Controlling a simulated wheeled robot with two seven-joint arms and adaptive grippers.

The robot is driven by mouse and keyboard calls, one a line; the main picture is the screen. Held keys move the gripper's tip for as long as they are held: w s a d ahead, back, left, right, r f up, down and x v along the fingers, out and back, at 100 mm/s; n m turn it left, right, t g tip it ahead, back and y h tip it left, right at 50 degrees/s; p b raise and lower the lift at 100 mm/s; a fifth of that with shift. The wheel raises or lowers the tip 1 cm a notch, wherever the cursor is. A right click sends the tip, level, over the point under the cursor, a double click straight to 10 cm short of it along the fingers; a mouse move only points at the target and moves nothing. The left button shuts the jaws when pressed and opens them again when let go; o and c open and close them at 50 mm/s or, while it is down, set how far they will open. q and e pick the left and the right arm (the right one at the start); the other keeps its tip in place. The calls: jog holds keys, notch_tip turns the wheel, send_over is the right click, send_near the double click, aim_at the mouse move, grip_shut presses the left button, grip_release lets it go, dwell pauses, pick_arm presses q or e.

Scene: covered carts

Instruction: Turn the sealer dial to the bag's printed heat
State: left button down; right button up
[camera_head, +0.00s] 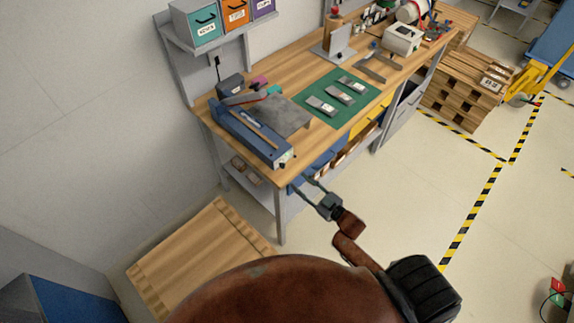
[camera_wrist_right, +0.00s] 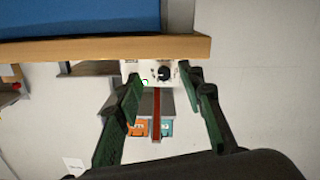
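The blue sealer (camera_head: 240,130) lies along the near left end of the workbench. Its pale end panel faces the bench's front edge and carries a dark round dial (camera_wrist_right: 164,73). The dial's scale is too small to read. Several grey bags (camera_head: 341,95) lie on the green mat (camera_head: 363,108); their print is not legible. My right gripper (camera_head: 302,184) is just off the bench's front edge, below the sealer's end. In the right wrist view, its green-padded fingers (camera_wrist_right: 166,82) are spread, with the dial between them and clear space on both sides. My left gripper is not in view.
The wooden bench edge (camera_wrist_right: 100,50) crosses the upside-down right wrist view, close to my fingers. A shelf with teal (camera_head: 197,23), orange and purple bins hangs at the wall. A wooden pallet (camera_head: 200,250) lies left of the bench. Open floor lies to the right.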

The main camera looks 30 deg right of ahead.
aim_at(284, 167)
jog(key=w+a, duration=0.1)
jog(key=w, duration=0.1)
jog(key=w+a+r, duration=0.1)
jog(key=w, duration=0.2)
jog(key=w+a+r, duration=0.1)
jog(key=w, duration=0.1)
jog(key=shift+w+a+r+p, duration=0.15)
jog(key=shift+w+r+p, duration=0.15)
jog(key=shift+p, duration=0.1)
jog(key=shift+c, duration=0.6)
jog(key=shift+f, duration=0.1)
grip_shut()
